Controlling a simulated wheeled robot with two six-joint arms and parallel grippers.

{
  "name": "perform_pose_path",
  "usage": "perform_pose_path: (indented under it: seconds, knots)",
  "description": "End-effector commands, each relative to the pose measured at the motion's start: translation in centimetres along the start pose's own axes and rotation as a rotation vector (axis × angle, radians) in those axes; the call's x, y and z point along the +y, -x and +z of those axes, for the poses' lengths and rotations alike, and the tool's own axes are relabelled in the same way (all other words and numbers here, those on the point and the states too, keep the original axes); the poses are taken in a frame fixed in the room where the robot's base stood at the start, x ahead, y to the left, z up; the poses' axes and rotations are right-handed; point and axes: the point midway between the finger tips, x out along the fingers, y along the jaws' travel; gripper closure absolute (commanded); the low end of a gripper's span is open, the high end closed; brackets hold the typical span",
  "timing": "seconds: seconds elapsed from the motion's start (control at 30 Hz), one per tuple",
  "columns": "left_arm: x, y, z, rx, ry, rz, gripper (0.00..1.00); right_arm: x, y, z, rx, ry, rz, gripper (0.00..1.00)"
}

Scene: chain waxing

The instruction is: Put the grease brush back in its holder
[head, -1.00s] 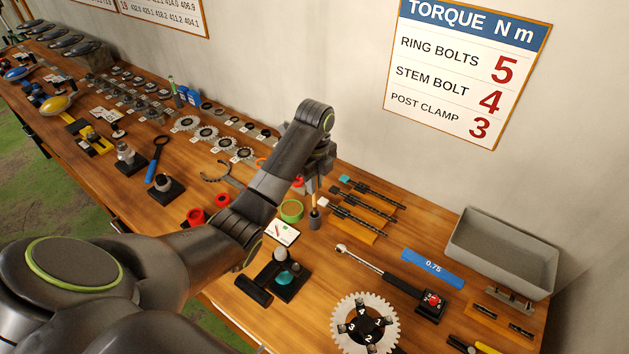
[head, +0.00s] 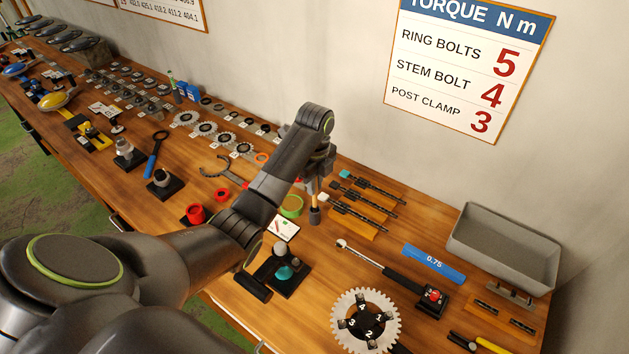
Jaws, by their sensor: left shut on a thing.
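My left gripper (head: 315,190) reaches over the bench, pointing down, and is shut on the grease brush. Its fingers are partly hidden by my own arm and wrist. A short piece of the brush's thin tan handle (head: 314,200) shows below the fingers. A small dark cup-like piece (head: 315,216), which looks like the holder, stands on the bench directly under the handle. The brush looks upright and lined up with it. I cannot tell how deep the brush sits in it. My right gripper is not in view.
A green ring (head: 291,206) and a white card (head: 283,228) lie left of the holder. Black rods on wooden blocks (head: 354,216) lie close on its right. A torque wrench (head: 385,270), a toothed disc (head: 364,321) and a grey bin (head: 500,250) are further right.

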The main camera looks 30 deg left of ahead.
Motion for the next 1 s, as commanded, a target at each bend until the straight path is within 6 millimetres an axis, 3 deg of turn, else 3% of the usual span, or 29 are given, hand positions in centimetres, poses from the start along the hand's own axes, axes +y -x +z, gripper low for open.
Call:
perform_pose_path:
  seconds: [0.47,1.0]
  knots:
    - [0.0,-0.1,0.0,0.000,0.000,0.000,1.00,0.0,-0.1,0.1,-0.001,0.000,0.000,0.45]
    - [0.0,-2.1,0.0,0.000,0.000,0.000,1.00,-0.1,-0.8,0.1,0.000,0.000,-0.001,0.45]
